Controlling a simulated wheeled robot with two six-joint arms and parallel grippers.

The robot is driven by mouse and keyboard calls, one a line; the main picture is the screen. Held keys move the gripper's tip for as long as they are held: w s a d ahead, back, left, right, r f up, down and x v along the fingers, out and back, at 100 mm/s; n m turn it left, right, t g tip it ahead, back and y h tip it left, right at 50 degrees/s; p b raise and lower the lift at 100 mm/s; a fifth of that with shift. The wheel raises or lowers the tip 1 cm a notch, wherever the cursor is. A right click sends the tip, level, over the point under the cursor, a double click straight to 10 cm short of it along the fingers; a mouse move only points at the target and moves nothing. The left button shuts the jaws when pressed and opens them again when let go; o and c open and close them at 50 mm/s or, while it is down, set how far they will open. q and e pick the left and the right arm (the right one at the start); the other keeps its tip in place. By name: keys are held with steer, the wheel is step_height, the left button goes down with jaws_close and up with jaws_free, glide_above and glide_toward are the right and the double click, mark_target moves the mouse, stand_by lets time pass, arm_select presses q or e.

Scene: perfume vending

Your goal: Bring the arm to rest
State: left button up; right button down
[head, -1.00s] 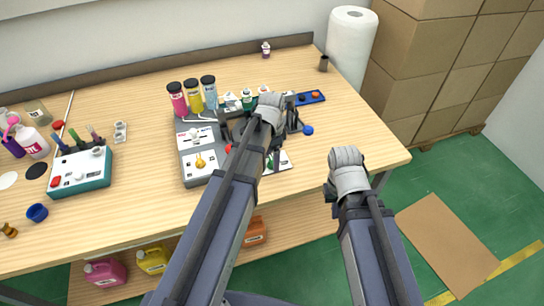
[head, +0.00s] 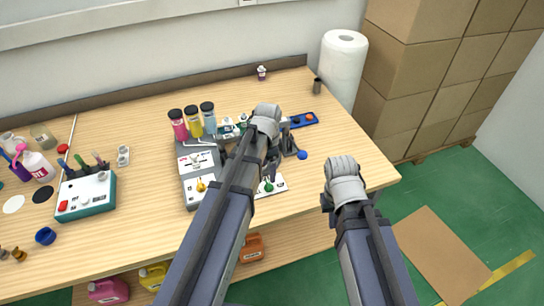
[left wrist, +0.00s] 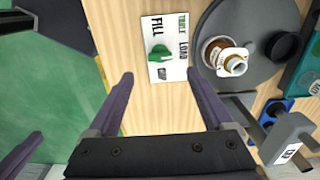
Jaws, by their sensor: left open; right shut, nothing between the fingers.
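My left gripper (left wrist: 160,80) is open and empty in the left wrist view, its two fingers reaching toward the wooden table. In the head view its arm reaches over the table and hides most of that gripper. A white card with a green knob (left wrist: 159,53) lies just beyond the fingertips; the knob also shows in the head view (head: 268,187). My right arm is off the table's right edge, over the floor; its gripper (head: 327,200) is mostly hidden behind its wrist. A purple finger, seemingly its own, shows at the left wrist view's lower left.
A round grey plate (left wrist: 262,72) bearing a brown bottle (left wrist: 212,50) stands beside the card. A grey dispenser (head: 193,165) has several coloured bottles behind it. A teal-based box (head: 86,196) is at left. A paper roll (head: 343,75) and stacked cartons (head: 440,70) stand at right.

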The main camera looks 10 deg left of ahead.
arm_select(q)
steer(key=s+d+n+y, duration=0.1)
steer(key=s+d+n, duration=0.6)
steer(key=s+d, duration=0.4)
steer(key=shift+s, duration=1.95)
